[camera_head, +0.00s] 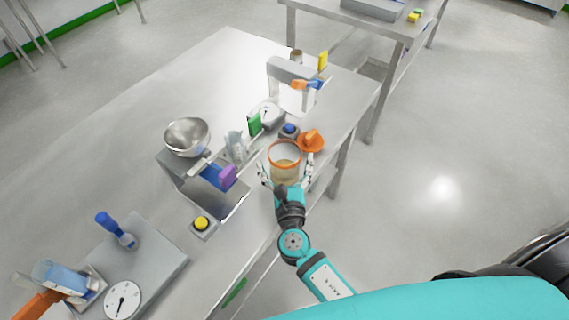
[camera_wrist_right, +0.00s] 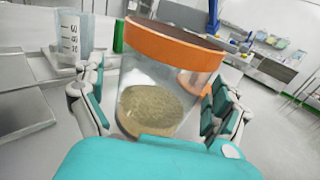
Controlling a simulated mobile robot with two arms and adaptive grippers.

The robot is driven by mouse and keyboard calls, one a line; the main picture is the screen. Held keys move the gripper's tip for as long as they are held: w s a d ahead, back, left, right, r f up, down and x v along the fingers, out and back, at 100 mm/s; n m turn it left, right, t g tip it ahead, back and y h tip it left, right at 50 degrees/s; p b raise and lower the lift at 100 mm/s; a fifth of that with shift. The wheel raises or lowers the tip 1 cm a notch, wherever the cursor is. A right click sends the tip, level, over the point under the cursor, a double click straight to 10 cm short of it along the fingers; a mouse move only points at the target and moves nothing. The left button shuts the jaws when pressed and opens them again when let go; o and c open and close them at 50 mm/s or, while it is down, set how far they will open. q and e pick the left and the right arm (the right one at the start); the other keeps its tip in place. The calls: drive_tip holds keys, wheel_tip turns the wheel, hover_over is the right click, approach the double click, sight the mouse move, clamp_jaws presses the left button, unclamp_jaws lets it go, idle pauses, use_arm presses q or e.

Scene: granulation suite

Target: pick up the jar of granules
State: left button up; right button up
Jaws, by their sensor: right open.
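The jar of granules (camera_head: 285,160) is a clear, open-topped vessel with an orange rim, standing near the right edge of the steel bench. In the right wrist view the jar (camera_wrist_right: 150,105) fills the middle, slightly tilted in the picture, with tan granules in its lower part. My right gripper (camera_head: 286,172) is open, with one finger on each side of the jar. In the right wrist view its fingers (camera_wrist_right: 155,100) flank the jar; I cannot tell whether they touch it. My left gripper is not in view.
An orange lid-like piece (camera_head: 312,142) lies just beyond the jar. A machine with a steel bowl (camera_head: 187,136) is to the left. The bench's far left is clear.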

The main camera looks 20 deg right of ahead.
sight(288, 168)
drive_tip(key=shift+s, duration=0.1)
drive_tip(key=shift+c, duration=1)
drive_tip(key=c, duration=1.6)
drive_tip(key=shift+r, duration=0.1)
drive_tip(key=shift+r, duration=0.45)
drive_tip(key=shift+s+d+r+p, duration=0.1)
drive_tip(key=shift+s+r+p, duration=0.1)
drive_tip(key=shift+r, duration=0.45)
drive_tip(key=shift+s+r+p, duration=0.1)
drive_tip(key=shift+r+p, duration=0.1)
drive_tip(key=shift+r, duration=0.4)
drive_tip(key=shift+s+d+r+b, duration=0.25)
drive_tip(key=shift+s+d+b, duration=0.35)
drive_tip(key=shift+s, duration=1.85)
drive_tip(key=shift+s+d+r+b, duration=0.25)
drive_tip(key=shift+s+d+b, duration=0.35)
drive_tip(key=shift+s, duration=1.9)
drive_tip(key=shift+s+d+r+b, duration=0.3)
drive_tip(key=shift+s+d, duration=0.5)
drive_tip(key=shift+s, duration=1.65)
